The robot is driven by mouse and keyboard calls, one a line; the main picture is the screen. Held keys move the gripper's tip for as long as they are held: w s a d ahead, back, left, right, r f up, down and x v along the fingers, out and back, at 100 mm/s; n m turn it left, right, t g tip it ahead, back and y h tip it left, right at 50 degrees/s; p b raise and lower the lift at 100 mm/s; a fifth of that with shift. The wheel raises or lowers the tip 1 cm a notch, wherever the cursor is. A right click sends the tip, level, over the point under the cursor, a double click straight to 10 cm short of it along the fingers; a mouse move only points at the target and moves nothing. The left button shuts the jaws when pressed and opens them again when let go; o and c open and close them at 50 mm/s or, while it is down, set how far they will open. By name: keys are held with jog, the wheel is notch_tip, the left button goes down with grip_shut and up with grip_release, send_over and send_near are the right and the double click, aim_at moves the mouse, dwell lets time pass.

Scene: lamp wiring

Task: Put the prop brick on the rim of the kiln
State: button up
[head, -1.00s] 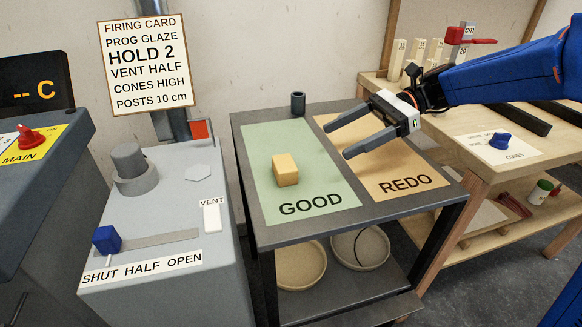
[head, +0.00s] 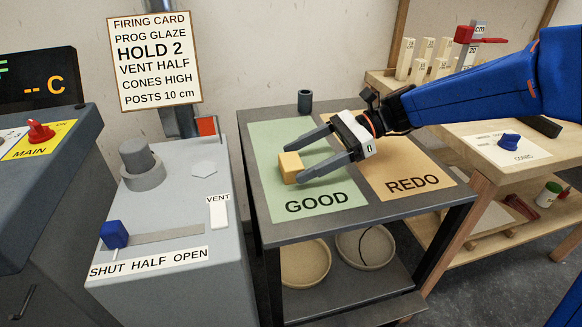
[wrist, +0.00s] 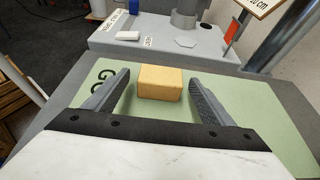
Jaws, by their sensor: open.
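The prop brick is a yellow block (head: 291,167) on the green GOOD mat of the dark table. It also shows in the wrist view (wrist: 160,83), between and just beyond the fingertips. My gripper (head: 293,163) is open and empty, reaching from the right low over the mat with its fingers pointing at the brick. In the wrist view, one finger (wrist: 160,84) lies to each side of the brick's near end, with gaps on both sides. The kiln is the grey box (head: 170,262) with a round plug on top, if that is the kiln; I cannot tell for certain.
The tan REDO mat (head: 410,183) lies beside the green mat, empty. A small dark cup (head: 305,101) stands at the table's back edge. A vent slider with a blue knob (head: 114,235) is on the grey box. A wooden bench (head: 490,165) with posts stands right.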

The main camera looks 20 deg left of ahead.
aim_at(291, 160)
jog(key=shift+x, duration=1.6)
jog(key=c, duration=1.3)
